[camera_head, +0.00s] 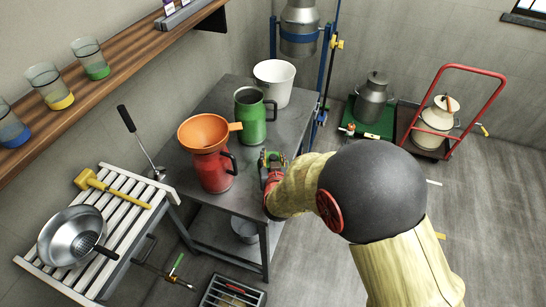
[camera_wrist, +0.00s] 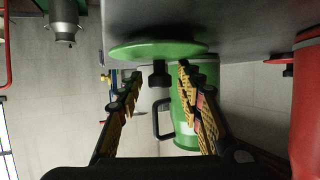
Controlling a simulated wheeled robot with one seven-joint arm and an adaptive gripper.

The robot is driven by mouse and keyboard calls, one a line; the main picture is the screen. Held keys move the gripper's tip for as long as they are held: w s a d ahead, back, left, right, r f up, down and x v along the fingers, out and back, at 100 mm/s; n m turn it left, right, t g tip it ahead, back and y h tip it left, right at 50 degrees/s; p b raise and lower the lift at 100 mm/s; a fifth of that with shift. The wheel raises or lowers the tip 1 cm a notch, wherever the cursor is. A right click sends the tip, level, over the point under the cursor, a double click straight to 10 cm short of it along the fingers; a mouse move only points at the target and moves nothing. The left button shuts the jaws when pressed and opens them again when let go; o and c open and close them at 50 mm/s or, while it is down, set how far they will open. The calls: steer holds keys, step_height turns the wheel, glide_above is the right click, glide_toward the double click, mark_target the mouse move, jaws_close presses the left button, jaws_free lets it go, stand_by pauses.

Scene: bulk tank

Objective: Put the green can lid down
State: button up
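The green can lid (camera_wrist: 158,50) is a flat green disc with a black knob (camera_wrist: 160,75). The wrist view is upside down, and the lid appears to lie flat on the grey table (camera_wrist: 230,18), knob up. My gripper (camera_wrist: 160,76) is open, its yellow-padded fingers on either side of the knob with gaps visible. In the head view my gripper (camera_head: 271,163) is low over the table's front right part and mostly hides the lid. The green can (camera_head: 251,118) stands open on the table behind it; it also shows in the wrist view (camera_wrist: 184,120).
A red can (camera_head: 211,172) with an orange funnel (camera_head: 204,131) stands left of my gripper. A white bucket (camera_head: 274,82) is at the table's back. A slatted rack (camera_head: 118,222) holds a strainer (camera_head: 75,236) and a yellow tool.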

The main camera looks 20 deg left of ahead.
steer(key=shift+r, duration=0.25)
steer(key=p+v, duration=0.3)
steer(key=v, duration=0.9)
steer(key=shift+p, duration=0.4)
steer(key=shift+f, duration=0.1)
steer(key=d+r+m+g, duration=0.1)
steer(key=d+r+g, duration=0.3)
steer(key=d+r, duration=1)
steer(key=s+d+r+m+g+h, duration=0.1)
steer(key=s+d+r+h, duration=0.1)
steer(key=s+d, duration=0.7)
steer(key=s+d+r+m+g+h, duration=0.1)
steer(key=s+d+r, duration=0.3)
steer(key=s+d, duration=0.5)
steer(key=shift+s+d+r+m+g+h, duration=0.35)
steer(key=shift+s+g+h, duration=0.3)
steer(key=shift+s, duration=0.35)
steer(key=shift+a+r, duration=0.1)
